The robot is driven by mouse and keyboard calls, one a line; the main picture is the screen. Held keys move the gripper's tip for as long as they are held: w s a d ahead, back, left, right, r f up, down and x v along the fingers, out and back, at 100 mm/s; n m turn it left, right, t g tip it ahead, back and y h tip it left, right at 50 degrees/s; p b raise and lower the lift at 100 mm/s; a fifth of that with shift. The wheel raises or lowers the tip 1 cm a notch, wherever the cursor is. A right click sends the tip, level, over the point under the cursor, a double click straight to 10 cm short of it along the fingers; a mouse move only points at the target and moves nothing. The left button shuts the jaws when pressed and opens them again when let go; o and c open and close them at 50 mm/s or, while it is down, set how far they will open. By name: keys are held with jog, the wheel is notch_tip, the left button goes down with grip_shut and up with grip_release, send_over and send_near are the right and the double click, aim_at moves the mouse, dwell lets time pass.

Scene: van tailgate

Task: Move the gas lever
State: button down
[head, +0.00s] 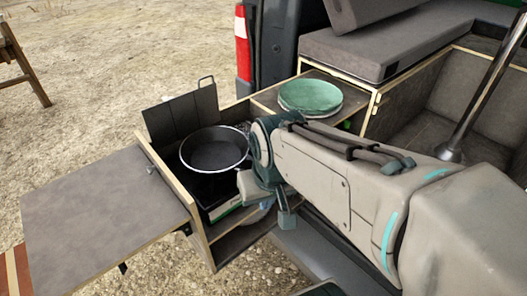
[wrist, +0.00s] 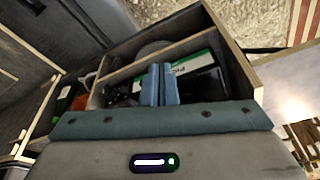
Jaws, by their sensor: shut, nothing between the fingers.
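A portable gas stove (head: 226,207) with a green and white strip on its front sits in the pull-out drawer. The strip also shows on the stove in the wrist view (wrist: 183,66), just behind my fingertips. A dark pan (head: 213,154) with a pale rim stands on the stove. I cannot make out the gas lever; my fingers cover part of the stove's front in the wrist view. My gripper (head: 287,222) points down over the drawer, in front of the stove. Its two blue fingers (wrist: 159,82) are together with nothing between them. I cannot tell if they touch the stove.
The drawer's wooden wall (head: 178,200) stands around the stove, with a folded-out side table (head: 100,205) at the left. A dark windscreen (head: 182,115) rises behind the pan. Green plates (head: 310,96) lie on the counter behind my arm. A metal pole (head: 480,90) stands at the right.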

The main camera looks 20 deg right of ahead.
jog(key=w+d+f+m+g+b, duration=0.1)
jog(key=w+d+f+m, duration=0.2)
jog(key=w+d+m, duration=0.4)
jog(key=w+d+f+m+g+y+b, duration=0.1)
jog(key=w+d+f+m+b, duration=0.1)
jog(key=w+d+m, duration=0.4)
jog(key=w+f+m, duration=0.1)
jog(key=w+m, duration=0.4)
jog(key=m, duration=0.5)
jog(key=shift+w+d+f+m, duration=0.25)
jog(key=shift+d+m, duration=0.15)
jog(key=shift+b, duration=0.35)
jog(key=f+b, duration=0.6)
jog(key=f, duration=0.1)
jog(key=shift+w+a, duration=0.15)
jog(key=shift+a, duration=0.2)
